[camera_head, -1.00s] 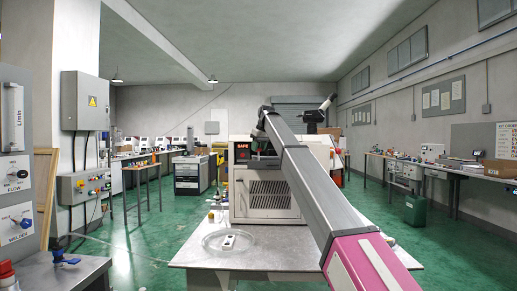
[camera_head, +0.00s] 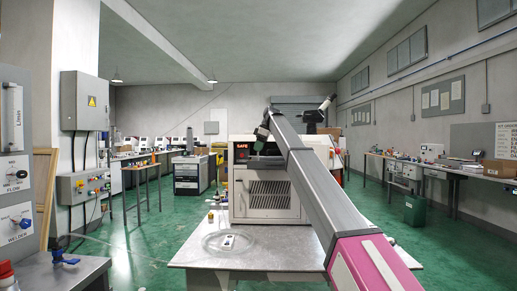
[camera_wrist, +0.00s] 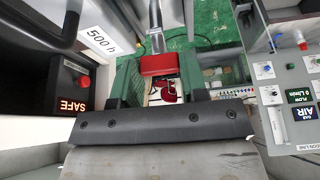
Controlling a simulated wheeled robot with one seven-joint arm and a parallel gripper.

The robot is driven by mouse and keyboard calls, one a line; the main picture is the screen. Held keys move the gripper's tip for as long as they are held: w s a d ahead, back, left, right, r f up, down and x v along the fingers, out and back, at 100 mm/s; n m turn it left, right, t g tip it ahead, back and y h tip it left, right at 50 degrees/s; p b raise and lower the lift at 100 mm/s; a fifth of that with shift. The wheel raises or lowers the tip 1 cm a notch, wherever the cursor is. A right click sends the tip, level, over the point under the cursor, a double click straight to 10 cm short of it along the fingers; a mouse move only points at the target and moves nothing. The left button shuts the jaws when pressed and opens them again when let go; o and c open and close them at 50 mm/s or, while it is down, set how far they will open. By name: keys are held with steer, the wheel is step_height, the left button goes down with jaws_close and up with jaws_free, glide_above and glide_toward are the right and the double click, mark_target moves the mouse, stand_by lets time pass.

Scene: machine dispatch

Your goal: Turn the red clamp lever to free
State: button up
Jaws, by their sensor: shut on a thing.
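The red clamp lever (camera_wrist: 160,64) shows in the wrist view, with a grey metal shaft behind it. My gripper (camera_wrist: 159,76) has its two green fingers on either side of the red lever and is shut on it. A smaller red part shows just below, between the fingers. In the head view my gripper (camera_head: 262,135) is small and partly covered by my arm, at the upper front of the white machine (camera_head: 266,186). The lever cannot be made out there.
The machine's display (camera_head: 241,149) reads SAFE; a red button (camera_wrist: 83,81) sits near it in the wrist view. The machine stands on a grey table (camera_head: 270,248) with a clear round dish (camera_head: 207,244). A control panel (camera_wrist: 296,88) is at the right of the wrist view.

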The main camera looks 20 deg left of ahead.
steer(key=shift+n, duration=0.6)
steer(key=o, duration=0.9)
steer(key=shift+r, duration=0.1)
steer(key=shift+v, duration=5.35)
steer(key=shift+w+a, duration=0.1)
steer(key=shift+w, duration=0.1)
